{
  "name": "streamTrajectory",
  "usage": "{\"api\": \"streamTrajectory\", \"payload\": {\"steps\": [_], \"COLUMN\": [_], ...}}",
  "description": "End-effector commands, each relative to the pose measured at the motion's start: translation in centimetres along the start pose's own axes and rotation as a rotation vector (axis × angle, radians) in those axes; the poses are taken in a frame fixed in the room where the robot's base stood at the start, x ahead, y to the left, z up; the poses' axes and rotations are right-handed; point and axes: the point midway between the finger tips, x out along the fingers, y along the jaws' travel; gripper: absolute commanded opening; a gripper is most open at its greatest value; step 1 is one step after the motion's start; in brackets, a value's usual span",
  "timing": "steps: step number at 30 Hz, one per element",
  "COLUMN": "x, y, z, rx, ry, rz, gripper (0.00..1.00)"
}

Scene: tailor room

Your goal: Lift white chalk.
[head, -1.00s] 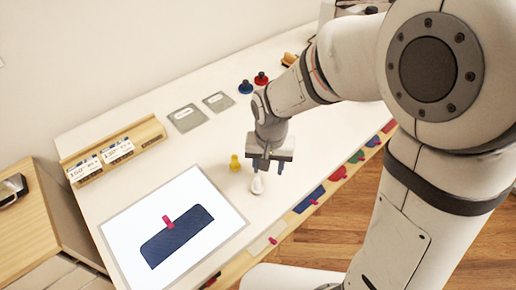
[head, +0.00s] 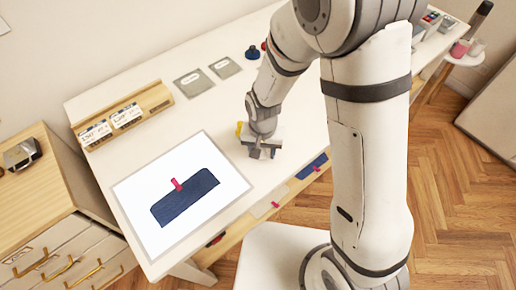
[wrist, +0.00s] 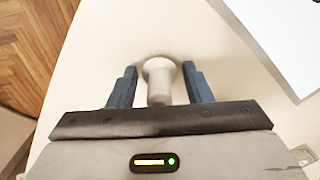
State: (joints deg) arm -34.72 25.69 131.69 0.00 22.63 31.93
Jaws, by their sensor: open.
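The white chalk (wrist: 159,82) stands between the two blue fingers of my gripper (wrist: 160,70) in the wrist view. It looks like a pale piece with a wider round top. A small gap shows on each side, so the fingers are open around it and not closed on it. In the head view my gripper (head: 262,154) is low over the white table (head: 285,170), near its front edge. The chalk is hidden behind the gripper there.
A yellow piece (head: 239,129) stands just behind my gripper. A white board with a dark blue cloth piece (head: 186,197) and red clip lies to the left. Two grey squares (head: 194,83) and a wooden card holder (head: 122,115) lie farther back.

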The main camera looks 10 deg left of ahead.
Motion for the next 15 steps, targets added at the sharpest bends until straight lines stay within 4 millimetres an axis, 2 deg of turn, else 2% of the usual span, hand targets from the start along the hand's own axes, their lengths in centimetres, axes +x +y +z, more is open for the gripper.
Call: {"api": "streamTrajectory", "payload": {"steps": [6, 15], "x": [0.03, 0.0], "y": [0.03, 0.05], "z": [-0.02, -0.03], "rx": [0.001, 0.001], "ry": [0.0, 0.0], "rz": [0.0, 0.0], "gripper": [0.44, 0.19]}}
